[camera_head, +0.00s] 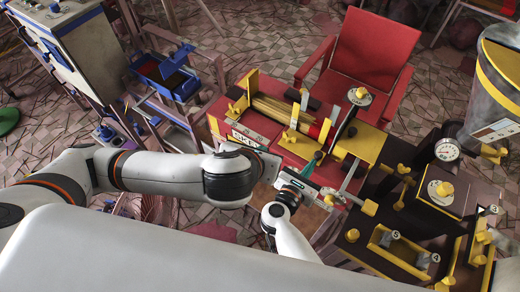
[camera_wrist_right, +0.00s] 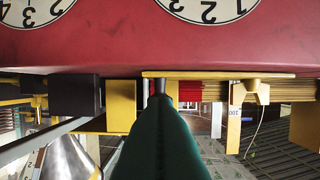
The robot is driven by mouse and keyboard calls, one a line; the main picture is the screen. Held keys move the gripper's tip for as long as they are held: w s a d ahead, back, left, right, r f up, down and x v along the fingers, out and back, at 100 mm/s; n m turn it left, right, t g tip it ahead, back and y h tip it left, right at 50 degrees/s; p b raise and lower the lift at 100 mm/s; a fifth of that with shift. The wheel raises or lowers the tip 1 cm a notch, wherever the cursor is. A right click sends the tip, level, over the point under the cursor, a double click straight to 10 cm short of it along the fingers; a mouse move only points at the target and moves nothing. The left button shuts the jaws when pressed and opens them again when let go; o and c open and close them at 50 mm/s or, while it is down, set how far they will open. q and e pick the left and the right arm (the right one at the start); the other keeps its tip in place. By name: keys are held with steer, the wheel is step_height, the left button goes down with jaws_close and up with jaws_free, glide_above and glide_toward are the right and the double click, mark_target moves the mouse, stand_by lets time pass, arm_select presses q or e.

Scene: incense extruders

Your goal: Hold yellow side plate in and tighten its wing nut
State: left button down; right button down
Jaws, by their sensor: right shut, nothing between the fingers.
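The yellow press with its bundle of sticks stands on a red table (camera_head: 295,152). Upright yellow plates (camera_head: 252,84) flank the sticks; I cannot tell for sure which is the side plate. Small yellow knobs or wing nuts (camera_head: 235,93) show at its left end. My right gripper (camera_head: 315,160) is shut and empty at the table's near edge, in front of the press. In the right wrist view its green fingers (camera_wrist_right: 160,105) point at a yellow bar, right of a yellow plate (camera_wrist_right: 121,106). My left gripper (camera_head: 268,165) is near the table's front-left edge, its fingers unclear.
A red chair (camera_head: 372,50) stands behind the press. Dark machinery with a gauge (camera_head: 447,150) and yellow knobs crowds the right side, below a grey and yellow drum (camera_head: 500,75). A blue bin (camera_head: 175,80) is at the left. Round number dials (camera_wrist_right: 207,8) show in the wrist view.

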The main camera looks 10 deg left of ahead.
steer(key=shift+f+b+v, duration=0.25)
steer(key=shift+v, duration=0.95)
steer(key=shift+f+b+v, duration=0.2)
steer(key=shift+f+v, duration=0.05)
steer(key=shift+v, duration=0.95)
